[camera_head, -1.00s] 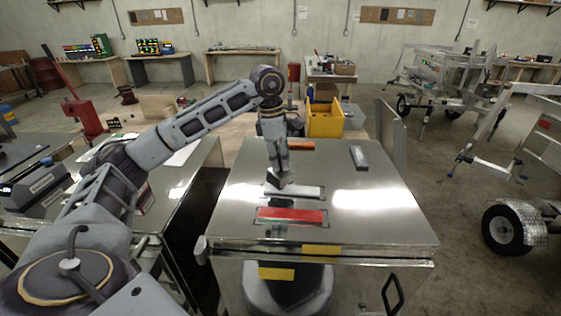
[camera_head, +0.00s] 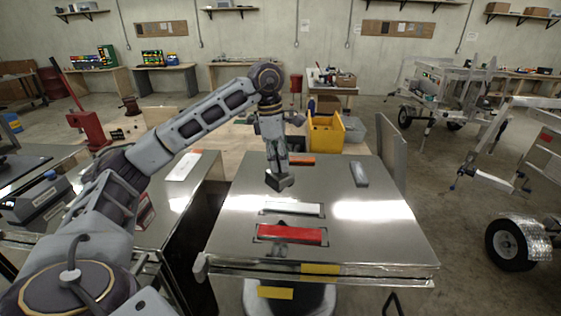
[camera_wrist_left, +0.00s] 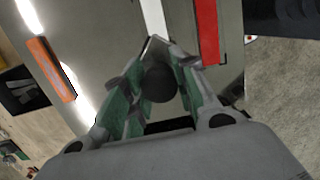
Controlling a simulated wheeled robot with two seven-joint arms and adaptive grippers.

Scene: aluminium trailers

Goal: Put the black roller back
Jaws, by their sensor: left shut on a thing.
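My left gripper (camera_head: 278,180) is over the shiny metal-topped table (camera_head: 235,225), behind the white strip (camera_head: 292,209). In the left wrist view, its green-lined fingers (camera_wrist_left: 153,90) are shut on a dark, round-ended thing (camera_wrist_left: 160,84), which looks like the black roller seen end on. The fingers hide much of it. In the head view only a dark piece shows at the fingertips, apparently just above the table top. A red strip (camera_head: 290,234) lies nearer the front edge, and an orange strip (camera_head: 301,160) lies behind the gripper. My right gripper is not in view.
A grey block (camera_head: 360,174) lies at the table's back right. A yellow bin (camera_head: 325,135) stands behind the table. A side table (camera_head: 215,180) is on the left across a dark gap. Trailers (camera_head: 510,245) stand on the right. The table's right half is mostly clear.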

